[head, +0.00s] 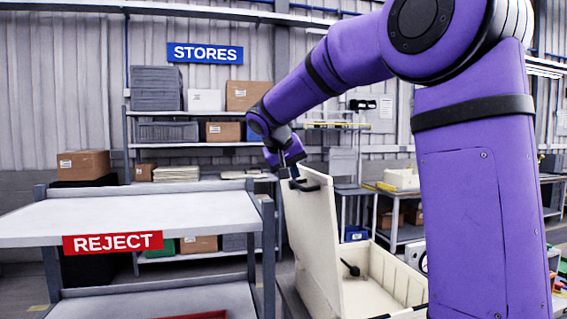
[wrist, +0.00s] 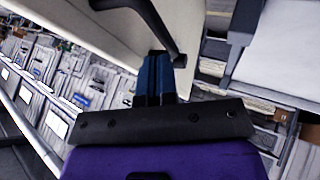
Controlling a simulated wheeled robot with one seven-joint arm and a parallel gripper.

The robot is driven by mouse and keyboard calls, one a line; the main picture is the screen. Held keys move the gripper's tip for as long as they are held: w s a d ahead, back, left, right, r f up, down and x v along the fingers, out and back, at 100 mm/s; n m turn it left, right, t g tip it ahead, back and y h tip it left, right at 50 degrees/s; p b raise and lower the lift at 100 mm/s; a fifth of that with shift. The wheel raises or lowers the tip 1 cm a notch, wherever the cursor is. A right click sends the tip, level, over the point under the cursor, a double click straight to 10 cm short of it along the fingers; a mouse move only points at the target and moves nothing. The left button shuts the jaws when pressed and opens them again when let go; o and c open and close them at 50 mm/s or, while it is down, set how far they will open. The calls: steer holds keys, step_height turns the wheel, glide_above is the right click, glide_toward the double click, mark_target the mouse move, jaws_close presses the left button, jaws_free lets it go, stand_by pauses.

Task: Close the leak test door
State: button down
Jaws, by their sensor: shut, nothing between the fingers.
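The leak test door (head: 312,235) is a cream panel standing open, nearly upright, beside the open cream box (head: 385,278). A dark handle (head: 308,186) sits near the door's top edge. My gripper (head: 292,176) reaches down to that top edge, right by the handle. In the wrist view, my blue fingers (wrist: 154,78) are shut together with nothing between them. The black handle (wrist: 150,22) passes just beyond and beside the fingertips, over the cream door (wrist: 112,32). I cannot tell whether the fingers touch the handle or the door.
A grey reject bench (head: 150,212) stands at the left, close to the door. Behind are stores shelves (head: 195,146) with boxes and bins. A small black knob (head: 350,268) shows inside the box. My arm blocks much of the right side.

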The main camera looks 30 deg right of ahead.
steer(key=shift+s+d+r, duration=0.15)
steer(key=shift+s+d, duration=0.1)
steer(key=shift+d, duration=0.4)
steer(key=shift+s+d+r, duration=0.15)
steer(key=shift+s+d, duration=0.05)
steer(key=shift+d, duration=0.45)
